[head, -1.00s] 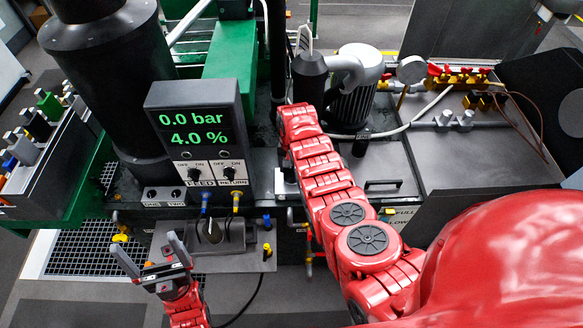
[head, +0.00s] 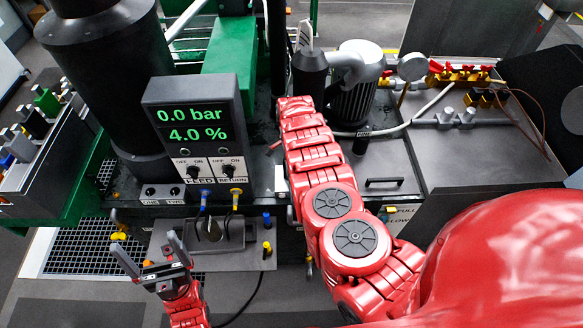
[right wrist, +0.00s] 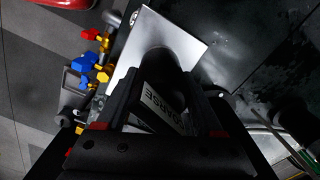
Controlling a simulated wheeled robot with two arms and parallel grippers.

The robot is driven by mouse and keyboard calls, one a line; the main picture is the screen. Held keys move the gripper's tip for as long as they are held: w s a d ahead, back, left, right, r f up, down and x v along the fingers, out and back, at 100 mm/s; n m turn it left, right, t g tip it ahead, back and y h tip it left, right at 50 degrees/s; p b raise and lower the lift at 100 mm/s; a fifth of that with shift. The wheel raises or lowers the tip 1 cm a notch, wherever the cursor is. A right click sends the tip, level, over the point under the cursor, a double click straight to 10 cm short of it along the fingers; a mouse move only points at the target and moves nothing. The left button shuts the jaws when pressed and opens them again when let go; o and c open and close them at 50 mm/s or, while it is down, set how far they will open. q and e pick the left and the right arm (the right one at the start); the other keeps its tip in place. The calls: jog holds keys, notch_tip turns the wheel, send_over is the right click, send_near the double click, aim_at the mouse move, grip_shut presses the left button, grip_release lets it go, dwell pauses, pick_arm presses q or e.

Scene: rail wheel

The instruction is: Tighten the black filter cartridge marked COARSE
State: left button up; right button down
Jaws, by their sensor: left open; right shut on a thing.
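The cartridge stands by a pale metal plate (right wrist: 195,40). In the head view my red right arm hides the cartridge and the right gripper. My left gripper (head: 148,252) is open and empty, low at the left in front of the machine, apart from everything.
A display box (head: 198,133) reads 0.0 bar and 4.0 %, with feed and return switches below. A grey tray with a lever (head: 212,232) and blue and yellow connectors is near the left gripper. A motor (head: 353,85) and a black pot (head: 309,75) stand behind the right arm.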

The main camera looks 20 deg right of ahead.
jog(key=shift+w+m, duration=0.2)
jog(key=shift+m, duration=0.2)
jog(key=shift+c, duration=2.2)
grip_release()
jog(key=shift+r, duration=0.2)
jog(key=o, duration=0.4)
jog(key=shift+s, duration=0.15)
jog(key=shift+o, duration=0.2)
jog(key=shift+r, duration=0.5)
notch_tip(320, 180, up, 16)
jog(key=b, duration=0.2)
jog(key=shift+r+b, duration=0.2)
jog(key=shift+b, duration=0.15)
jog(key=shift+s+f, duration=0.1)
